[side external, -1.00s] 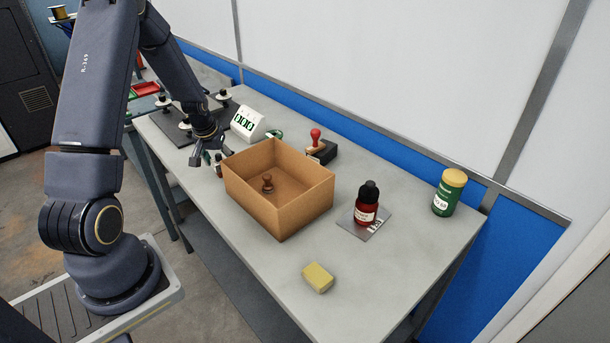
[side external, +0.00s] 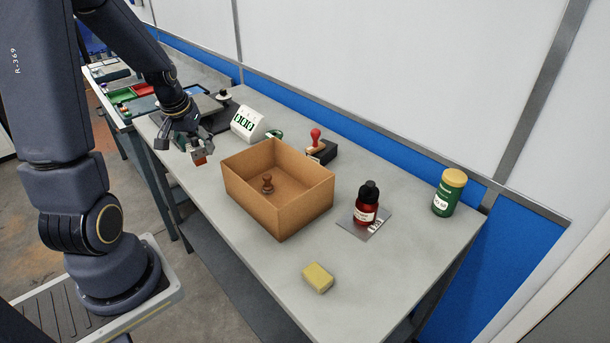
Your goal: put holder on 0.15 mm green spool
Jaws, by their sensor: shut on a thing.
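My gripper (side external: 187,146) is above the bench, left of the cardboard box. It is shut on a small orange-brown piece (side external: 200,160), which hangs at the fingertips clear of the bench top. The fingers partly cover this piece, and I cannot tell for sure that it is the holder. A small green round thing (side external: 275,134) lies behind the box, beside the white display block. It is partly hidden, and I cannot tell whether it is the 0.15 mm green spool. No spool label is readable.
The open cardboard box (side external: 285,212) holds a brown stamp (side external: 267,184). A white display block (side external: 248,124), red-knobbed stamp (side external: 316,142), red bottle (side external: 366,205), green jar (side external: 449,192) and yellow sponge (side external: 317,278) stand around. Red and green trays (side external: 120,95) are far left.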

